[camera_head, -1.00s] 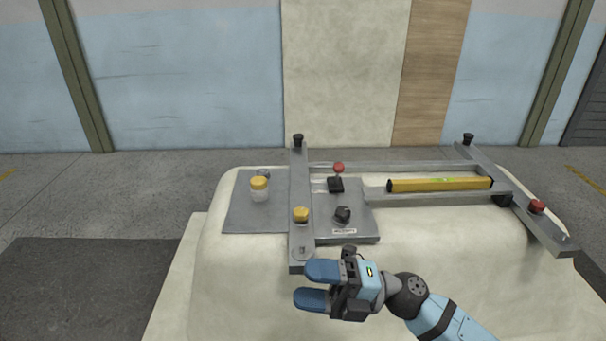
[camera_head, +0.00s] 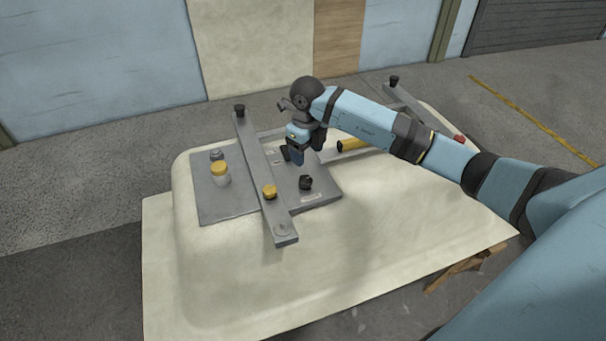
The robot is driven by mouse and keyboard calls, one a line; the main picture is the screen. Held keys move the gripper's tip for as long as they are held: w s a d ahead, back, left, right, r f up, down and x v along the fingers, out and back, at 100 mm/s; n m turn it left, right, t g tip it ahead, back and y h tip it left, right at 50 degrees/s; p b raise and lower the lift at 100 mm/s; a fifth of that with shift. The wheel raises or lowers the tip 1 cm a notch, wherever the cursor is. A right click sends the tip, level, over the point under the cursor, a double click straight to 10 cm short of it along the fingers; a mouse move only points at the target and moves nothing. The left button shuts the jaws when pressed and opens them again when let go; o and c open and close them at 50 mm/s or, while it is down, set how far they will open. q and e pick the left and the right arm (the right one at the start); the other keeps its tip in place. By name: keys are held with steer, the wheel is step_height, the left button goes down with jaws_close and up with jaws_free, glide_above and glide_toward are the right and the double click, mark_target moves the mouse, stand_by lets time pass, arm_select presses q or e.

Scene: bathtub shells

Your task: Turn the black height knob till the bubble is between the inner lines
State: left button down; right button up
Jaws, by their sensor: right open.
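A dark, faceted black knob (camera_head: 305,182) stands on the grey plate (camera_head: 225,205), right of the left crossbar. Other black knobs stand at the far ends of the left bar (camera_head: 239,109) and the right bar (camera_head: 394,80); I cannot tell which is the height knob. The yellow spirit level (camera_head: 355,144) shows only its left end; my right arm hides the rest, including the bubble and lines. My right gripper (camera_head: 295,159) is open, pointing down over the plate's far part, behind the faceted knob. It hides the red ball and black block there. My left gripper is not in view.
A yellow-capped jar (camera_head: 221,174) stands on the plate's left part. The cream tub shell (camera_head: 330,260) is bare in front.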

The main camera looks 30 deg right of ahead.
mark_target(306, 179)
step_height(306, 179, down, 10)
steer(key=shift+a+r, duration=0.1)
steer(key=shift+r, duration=0.1)
steer(key=shift+c, duration=0.5)
steer(key=c, duration=0.8)
steer(key=shift+c, duration=0.2)
